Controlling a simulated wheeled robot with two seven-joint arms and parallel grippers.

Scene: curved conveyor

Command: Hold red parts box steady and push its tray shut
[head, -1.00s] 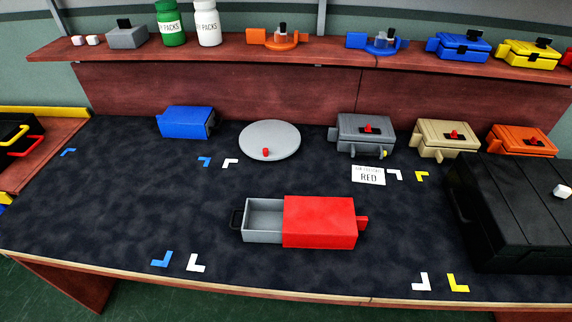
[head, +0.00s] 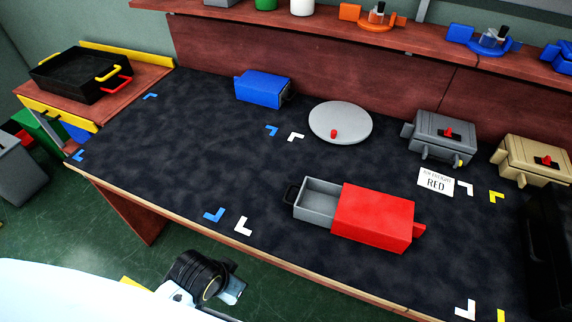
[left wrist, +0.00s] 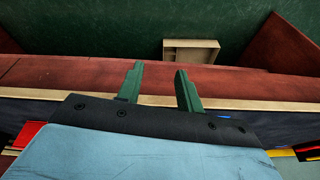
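The red parts box (head: 374,217) lies on the dark worktop in the head view. Its grey tray (head: 317,199) sticks out of the left end, open and empty, with a black handle (head: 291,194) at its far left. A red tab (head: 418,231) shows at the box's right end. My left gripper (left wrist: 160,70) has its two green fingers apart with nothing between them in the left wrist view. In the head view part of my left arm (head: 198,274) shows in front of the table edge, well away from the box. My right gripper is not in view.
A blue box (head: 262,88), a round grey plate (head: 341,122) with a red knob, a grey box (head: 443,137) and a tan box (head: 533,160) stand at the back. A black case (head: 550,250) is at right. The left worktop is clear.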

